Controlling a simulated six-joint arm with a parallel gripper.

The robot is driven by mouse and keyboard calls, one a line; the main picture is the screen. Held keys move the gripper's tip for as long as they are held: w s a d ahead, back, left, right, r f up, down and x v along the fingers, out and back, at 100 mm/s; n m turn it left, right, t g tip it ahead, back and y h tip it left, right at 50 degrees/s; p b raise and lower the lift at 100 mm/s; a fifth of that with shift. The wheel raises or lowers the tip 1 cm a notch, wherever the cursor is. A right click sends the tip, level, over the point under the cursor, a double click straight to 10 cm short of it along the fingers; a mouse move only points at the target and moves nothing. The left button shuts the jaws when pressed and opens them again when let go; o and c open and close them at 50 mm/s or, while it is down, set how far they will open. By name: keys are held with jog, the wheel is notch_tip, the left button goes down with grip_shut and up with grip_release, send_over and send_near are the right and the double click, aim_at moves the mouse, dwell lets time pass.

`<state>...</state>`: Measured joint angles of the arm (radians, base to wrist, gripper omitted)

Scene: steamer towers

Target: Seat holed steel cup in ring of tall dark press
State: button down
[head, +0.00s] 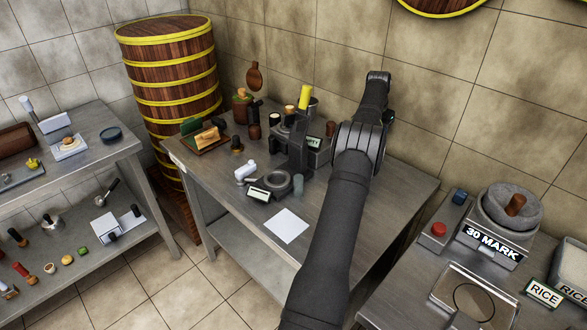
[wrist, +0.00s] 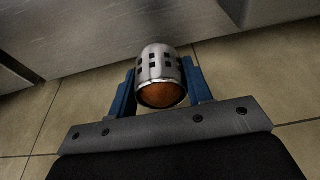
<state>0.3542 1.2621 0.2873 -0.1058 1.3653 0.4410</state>
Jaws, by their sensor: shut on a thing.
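The holed steel cup (wrist: 158,62) is between the two blue fingers of my gripper (wrist: 157,76) in the wrist view, with rows of square holes in its wall. A brown-orange round surface (wrist: 161,95) fills its end nearer the camera. My gripper is shut on the cup. In the head view my arm reaches over the middle table, and I cannot make out the gripper or the cup. The dark press (head: 297,150) stands on that table, left of my arm. A dark ring (head: 278,180) sits low at its front, and nothing is seen in it.
A white sheet (head: 286,226) lies at the table's front. A white-handled tool (head: 245,171) and a small labelled block (head: 259,194) are beside the ring. A grey cylinder (head: 298,185) stands close to its right. Tiled floor (wrist: 245,62) shows below my gripper.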

jog(key=shift+a+r, duration=0.25)
jog(key=shift+a, duration=0.1)
jog(key=s+a+r+n+y, duration=0.1)
jog(key=s+a+n, duration=0.3)
jog(key=s+a, duration=0.75)
jog(key=s+a+n+y, duration=0.1)
jog(key=s+a+n, duration=0.3)
jog(key=s+a, duration=0.7)
jog(key=w+a+r+m, duration=0.1)
jog(key=w+a+r, duration=0.1)
jog(key=a, duration=0.4)
jog(key=w+a+r+m, duration=0.1)
jog(key=w+a+r, duration=0.1)
jog(key=a, duration=0.4)
jog(key=shift+w+t+h, duration=0.4)
jog(key=shift+w, duration=0.4)
